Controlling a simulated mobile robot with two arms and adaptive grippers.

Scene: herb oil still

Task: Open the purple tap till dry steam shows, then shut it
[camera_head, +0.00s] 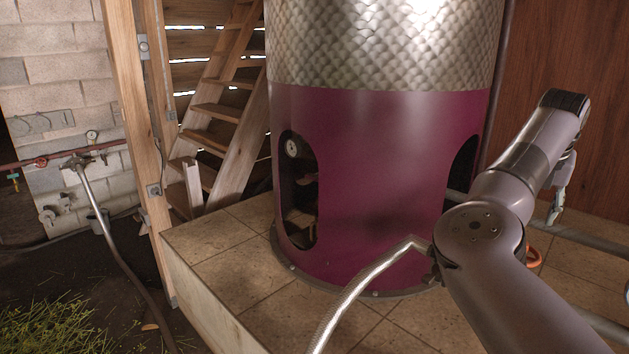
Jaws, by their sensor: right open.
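A large still (375,190) stands on a tiled plinth, with a purple-magenta lower body and a dimpled metal upper part. I cannot make out a purple tap; my right arm covers part of the still's right side. No steam shows. My right gripper (557,203) is partly visible behind my arm at the right, beside the still and above a grey pipe. It is open, and I see nothing held in it. My left gripper is not in view.
A round gauge (292,148) shows in the still's left opening. An orange ring-shaped handle (533,257) sits low behind my right arm. A braided metal hose (362,287) crosses the tiles (225,235). A red pipe (110,144) with fittings runs along the left wall. Wooden stairs (215,140) stand behind.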

